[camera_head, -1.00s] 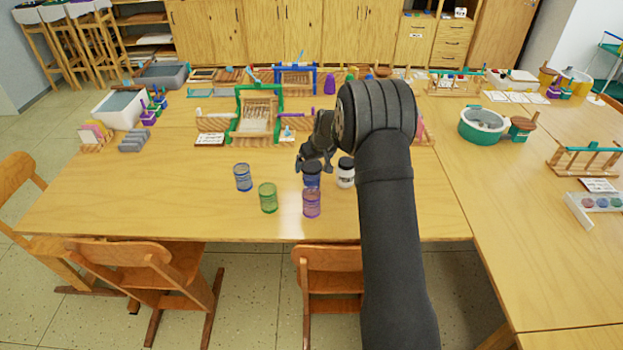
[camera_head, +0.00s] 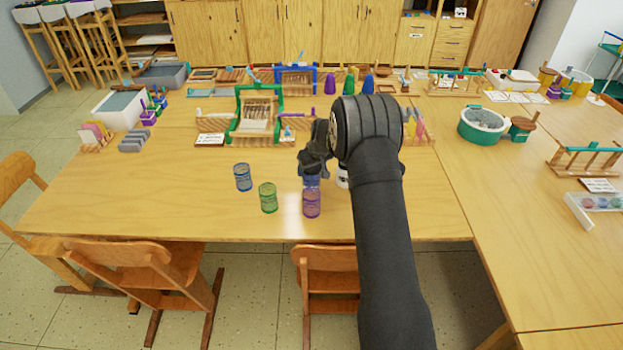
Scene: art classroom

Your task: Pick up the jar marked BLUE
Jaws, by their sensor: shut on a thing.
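A dark blue jar (camera_head: 311,182) is at the front middle of the table, just behind a purple jar (camera_head: 312,204). Its top is hidden by my gripper (camera_head: 312,170), which is shut on it from above. I cannot tell whether the jar touches the table. A lighter jar with blue bands (camera_head: 243,177) stands apart to the left, and a green jar (camera_head: 268,198) stands between it and the purple one. A white jar (camera_head: 342,178) to the right is mostly hidden by my arm. No label is legible at this size.
Wooden looms (camera_head: 255,112) stand farther back on the table. A green round tub (camera_head: 482,124) is on the right. The table (camera_head: 130,190) is clear left of the jars. Chairs (camera_head: 140,270) stand at the front edge.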

